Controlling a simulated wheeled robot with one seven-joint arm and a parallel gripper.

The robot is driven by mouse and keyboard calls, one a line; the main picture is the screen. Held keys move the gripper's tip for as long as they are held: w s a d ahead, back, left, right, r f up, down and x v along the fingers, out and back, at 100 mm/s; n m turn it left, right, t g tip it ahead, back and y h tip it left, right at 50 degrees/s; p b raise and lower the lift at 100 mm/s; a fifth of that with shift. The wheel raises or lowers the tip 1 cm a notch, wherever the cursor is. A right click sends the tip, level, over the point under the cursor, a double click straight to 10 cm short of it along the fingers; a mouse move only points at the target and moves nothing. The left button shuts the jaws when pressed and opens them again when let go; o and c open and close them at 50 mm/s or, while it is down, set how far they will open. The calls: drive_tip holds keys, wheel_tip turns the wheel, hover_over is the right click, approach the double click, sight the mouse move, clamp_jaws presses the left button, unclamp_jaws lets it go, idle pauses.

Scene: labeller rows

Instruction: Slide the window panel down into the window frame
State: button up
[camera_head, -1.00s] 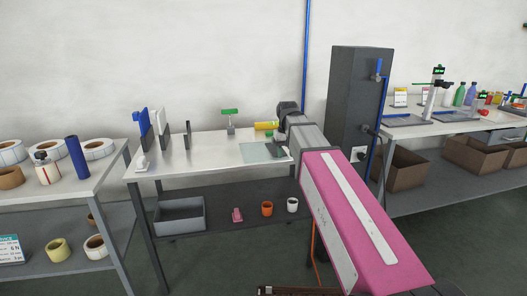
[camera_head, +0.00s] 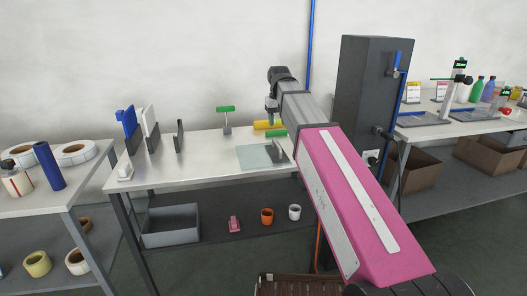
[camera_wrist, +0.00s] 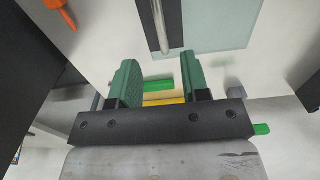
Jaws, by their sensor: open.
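A pale, see-through panel (camera_head: 256,157), likely the window panel, lies on the right part of the white table. A dark grey piece (camera_head: 278,153) is at its right side. In the wrist view, the pale panel (camera_wrist: 217,22) is at the top, with a metal bar (camera_wrist: 157,25) along its left side. I cannot make out a separate window frame. My gripper (camera_head: 271,119) is above the table's back right, behind the panel. In the wrist view, my gripper (camera_wrist: 157,75) has its green fingers apart and nothing held between them.
Upright blue, white and dark plates (camera_head: 130,130) stand at the table's left. A tall dark cabinet (camera_head: 362,95) stands right of my arm.

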sight(277, 144)
drive_tip(key=shift+w+f, duration=0.1)
drive_tip(key=shift+f, duration=5.3)
clamp_jaws()
